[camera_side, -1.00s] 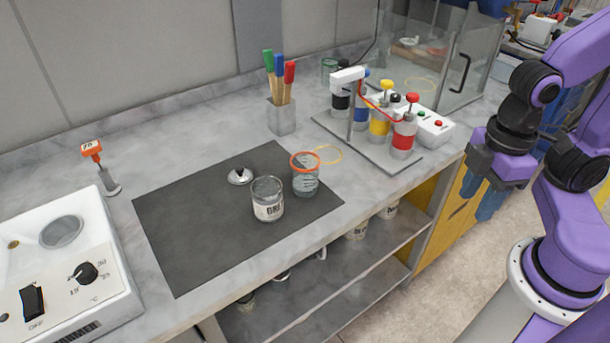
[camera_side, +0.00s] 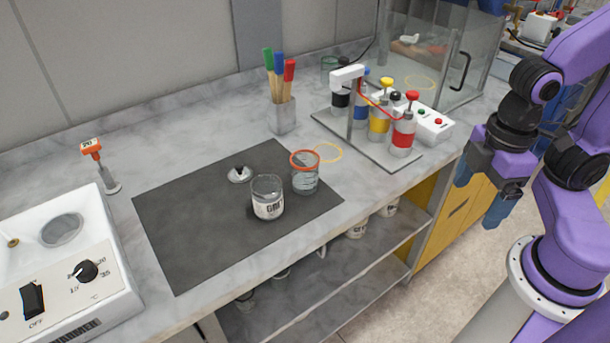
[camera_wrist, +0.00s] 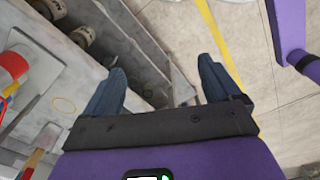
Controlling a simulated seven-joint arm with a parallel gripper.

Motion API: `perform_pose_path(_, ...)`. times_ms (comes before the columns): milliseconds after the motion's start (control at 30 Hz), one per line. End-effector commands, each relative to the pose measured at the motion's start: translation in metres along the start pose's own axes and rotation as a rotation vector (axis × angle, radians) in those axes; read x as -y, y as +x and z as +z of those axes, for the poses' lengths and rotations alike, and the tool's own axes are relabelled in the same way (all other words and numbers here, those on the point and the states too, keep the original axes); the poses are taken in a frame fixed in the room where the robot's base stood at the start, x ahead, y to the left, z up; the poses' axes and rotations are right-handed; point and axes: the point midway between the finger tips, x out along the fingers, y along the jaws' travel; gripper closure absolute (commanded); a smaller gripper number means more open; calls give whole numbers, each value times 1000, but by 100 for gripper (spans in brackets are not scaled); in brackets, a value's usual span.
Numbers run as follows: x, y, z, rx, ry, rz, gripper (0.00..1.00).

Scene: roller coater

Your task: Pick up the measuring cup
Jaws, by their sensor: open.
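The measuring cup (camera_side: 305,178) is clear with an orange rim and stands upright on the dark mat (camera_side: 180,235). A glass beaker with a label (camera_side: 267,203) stands just to its left and in front. My gripper (camera_side: 480,197) is open and empty, off the counter's right end and well to the right of the cup. In the wrist view my gripper (camera_wrist: 158,85) has its two blue fingers spread over the shelf edge and floor. I cannot make out the cup clearly in the wrist view.
A metal lid (camera_side: 239,174) lies on the mat. A stand with several coloured bottles (camera_side: 380,125) and a brush holder (camera_side: 281,115) are behind the cup. A white heater unit (camera_side: 75,275) is at left. Open shelves (camera_side: 330,285) are below the counter.

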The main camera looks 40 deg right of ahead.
Motion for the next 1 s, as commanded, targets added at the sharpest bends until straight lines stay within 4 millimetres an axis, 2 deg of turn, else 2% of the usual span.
perform_pose_path(167, 0, -17, -2, -7, 1, 0, 9)
perform_pose_path(400, 0, -52, -3, -8, 0, -1, 9)
perform_pose_path(767, -1, -34, -56, -184, 54, -62, 9)
perform_pose_path(867, -4, -30, -74, -250, 79, -75, 9)
perform_pose_path(1000, -14, -24, -109, -377, 134, -84, 9)
